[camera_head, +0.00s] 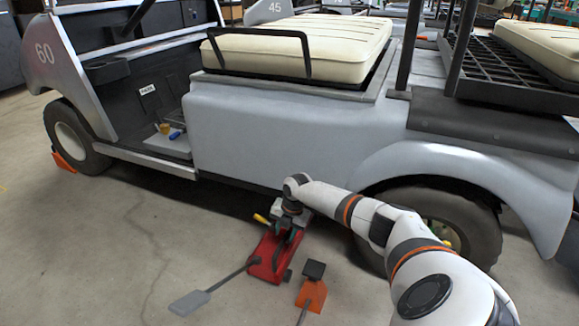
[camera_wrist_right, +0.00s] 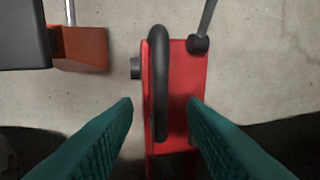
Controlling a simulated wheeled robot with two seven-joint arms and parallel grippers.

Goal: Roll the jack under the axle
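The red jack (camera_head: 268,262) lies on the floor beside the cart's grey side panel, just ahead of the rear wheel (camera_head: 440,222). A rod with a grey pedal (camera_head: 190,302) runs from it to the lower left. My right gripper (camera_head: 288,228) is over the jack's cart-side end. In the right wrist view, the teal fingers (camera_wrist_right: 160,112) are apart, with the jack's dark handle loop (camera_wrist_right: 160,70) between them. Gaps show on both sides of the loop. The red jack body (camera_wrist_right: 185,80) lies below. The axle is hidden behind the bodywork and wheel. My left gripper is not in view.
An orange piece with a black block on top (camera_head: 314,270) stands right of the jack, a rod running from it toward the front. An orange wedge (camera_head: 63,162) sits at the front wheel (camera_head: 74,138). Bare concrete floor (camera_head: 110,240) is free at left.

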